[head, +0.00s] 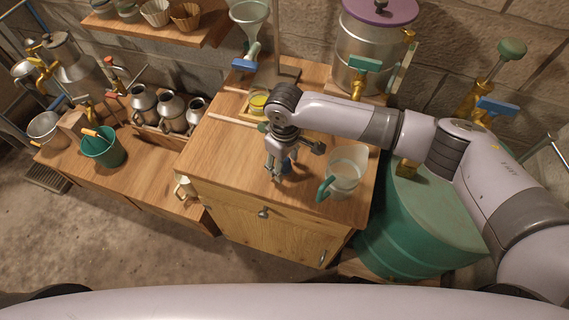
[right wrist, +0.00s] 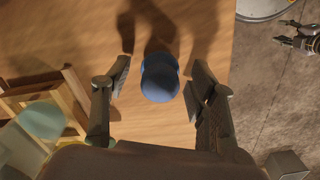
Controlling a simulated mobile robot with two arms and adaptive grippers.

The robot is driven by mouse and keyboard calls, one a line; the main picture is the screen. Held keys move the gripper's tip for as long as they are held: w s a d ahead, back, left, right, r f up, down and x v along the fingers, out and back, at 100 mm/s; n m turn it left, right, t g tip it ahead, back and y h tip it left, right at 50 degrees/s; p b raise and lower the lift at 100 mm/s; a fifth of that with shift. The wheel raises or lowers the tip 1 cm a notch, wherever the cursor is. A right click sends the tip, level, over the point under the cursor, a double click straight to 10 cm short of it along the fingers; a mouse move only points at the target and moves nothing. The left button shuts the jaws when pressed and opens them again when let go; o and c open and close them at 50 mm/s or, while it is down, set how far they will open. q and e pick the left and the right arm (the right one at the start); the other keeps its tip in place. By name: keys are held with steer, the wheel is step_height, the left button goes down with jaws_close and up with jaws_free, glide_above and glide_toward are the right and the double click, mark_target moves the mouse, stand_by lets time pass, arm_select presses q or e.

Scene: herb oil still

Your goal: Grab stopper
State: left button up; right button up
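The stopper, a small blue rounded piece, stands on the wooden cabinet top; it shows in the right wrist view (right wrist: 160,78) and partly behind my fingers in the head view (head: 288,166). My right gripper (head: 279,173) points down over the cabinet top. In the right wrist view its two fingers (right wrist: 159,82) are apart, one on each side of the stopper, with a gap visible on both sides. The right gripper is open and empty. I do not make out my left gripper in the head view.
A clear jug with a teal handle (head: 345,172) stands close right of my gripper. A wooden rack (right wrist: 40,98) with a yellow-filled cup (head: 258,101) lies behind. A metal still pot (head: 362,45) and a green barrel (head: 425,222) stand further right. The cabinet top's front left is bare.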

steer(key=c, duration=1.1)
steer(key=shift+r, duration=0.15)
